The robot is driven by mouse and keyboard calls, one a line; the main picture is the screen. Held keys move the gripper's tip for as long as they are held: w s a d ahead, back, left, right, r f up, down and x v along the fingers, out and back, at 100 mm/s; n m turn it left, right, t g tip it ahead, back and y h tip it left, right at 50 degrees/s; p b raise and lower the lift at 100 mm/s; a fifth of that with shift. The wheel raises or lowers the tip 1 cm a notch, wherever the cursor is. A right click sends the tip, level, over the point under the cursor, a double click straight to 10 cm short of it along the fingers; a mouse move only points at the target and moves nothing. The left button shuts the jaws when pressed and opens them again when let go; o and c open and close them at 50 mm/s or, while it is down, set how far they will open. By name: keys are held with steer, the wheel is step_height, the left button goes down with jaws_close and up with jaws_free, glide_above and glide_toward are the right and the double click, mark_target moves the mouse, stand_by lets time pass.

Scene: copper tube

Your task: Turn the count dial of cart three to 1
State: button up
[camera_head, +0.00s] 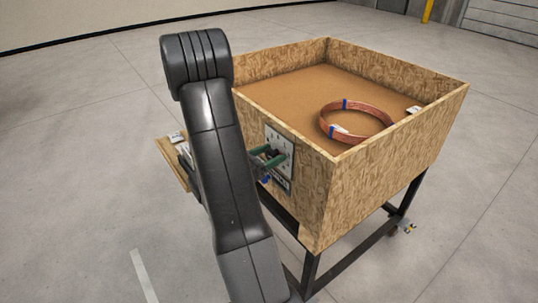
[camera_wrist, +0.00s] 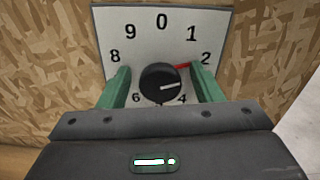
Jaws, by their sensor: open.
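The count dial is a black round knob (camera_wrist: 162,82) on a white plate (camera_wrist: 145,25) with digits around it. Its white line points right and slightly up, just below the 2. A small red mark lies between knob and 2. My gripper (camera_wrist: 160,76) is open, with one green finger left of the knob and one right, apparently apart from it. The fingers hide the 3 and 7. In the head view my gripper (camera_head: 265,160) is at the plate (camera_head: 281,142) on the side of the wooden cart (camera_head: 340,200); the knob is hard to make out there.
A copper tube coil (camera_head: 325,117) with blue ties lies inside the cart's open box. A black frame (camera_head: 309,272) carries the box. A small wooden surface (camera_head: 172,163) shows behind my arm. The grey floor around is largely clear.

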steer(key=c, duration=1)
steer(key=shift+r, duration=0.1)
steer(key=n+p, duration=0.2)
steer(key=shift+n, duration=0.4)
steer(key=shift+n+p, duration=1.55)
steer(key=shift+n, duration=0.55)
steer(key=o, duration=1)
steer(key=shift+a, duration=0.1)
